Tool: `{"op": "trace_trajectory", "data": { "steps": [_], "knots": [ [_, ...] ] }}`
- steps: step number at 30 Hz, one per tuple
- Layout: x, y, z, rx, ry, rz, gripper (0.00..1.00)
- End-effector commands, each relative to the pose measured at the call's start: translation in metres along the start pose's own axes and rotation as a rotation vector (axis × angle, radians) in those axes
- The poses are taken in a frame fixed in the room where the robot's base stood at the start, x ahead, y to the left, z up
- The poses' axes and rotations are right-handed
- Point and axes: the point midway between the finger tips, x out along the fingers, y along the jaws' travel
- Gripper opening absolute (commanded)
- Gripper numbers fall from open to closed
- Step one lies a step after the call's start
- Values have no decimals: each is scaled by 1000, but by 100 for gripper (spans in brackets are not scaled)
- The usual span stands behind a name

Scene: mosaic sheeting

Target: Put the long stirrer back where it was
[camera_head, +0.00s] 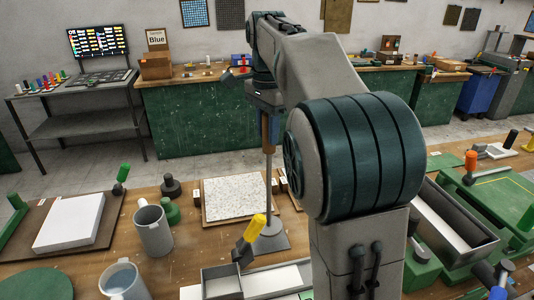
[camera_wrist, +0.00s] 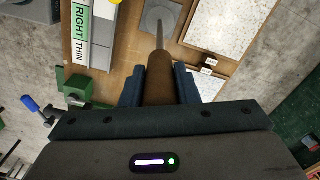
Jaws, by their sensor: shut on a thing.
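The long stirrer has a brown wooden handle (camera_head: 265,130) and a thin grey rod, and hangs upright from my gripper (camera_head: 266,108). In the wrist view, my gripper (camera_wrist: 158,85) is shut on the stirrer's handle (camera_wrist: 160,75) with a blue finger on each side. The rod points down towards a round grey piece (camera_head: 273,227) on a dark grey square plate (camera_head: 268,246); the round piece also shows in the wrist view (camera_wrist: 153,12). I cannot tell whether the rod's tip touches it.
A speckled white panel (camera_head: 235,197) lies left of the rod. A yellow-handled tool (camera_head: 251,232) stands close in front. Grey mugs (camera_head: 152,230) stand at left, one with liquid (camera_head: 122,280). A white slab (camera_head: 70,222) lies further left. My arm hides the table's right middle.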

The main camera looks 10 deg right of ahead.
Motion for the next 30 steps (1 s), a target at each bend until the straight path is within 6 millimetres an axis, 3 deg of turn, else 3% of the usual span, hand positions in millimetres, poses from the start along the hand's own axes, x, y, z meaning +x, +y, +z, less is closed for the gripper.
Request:
{"op": "trace_trajectory", "data": {
  "steps": [9, 22, 23, 24, 25, 30],
  "knots": [
    [38, 0, 1, -2, 0, 0, 0],
    [46, 0, 1, -2, 0, -1, 0],
    [46, 0, 1, -2, 0, 0, 34],
    [46, 0, 1, -2, 0, 0, 45],
    [46, 0, 1, -2, 0, 0, 50],
    [46, 0, 1, -2, 0, 0, 50]
  ]
}}
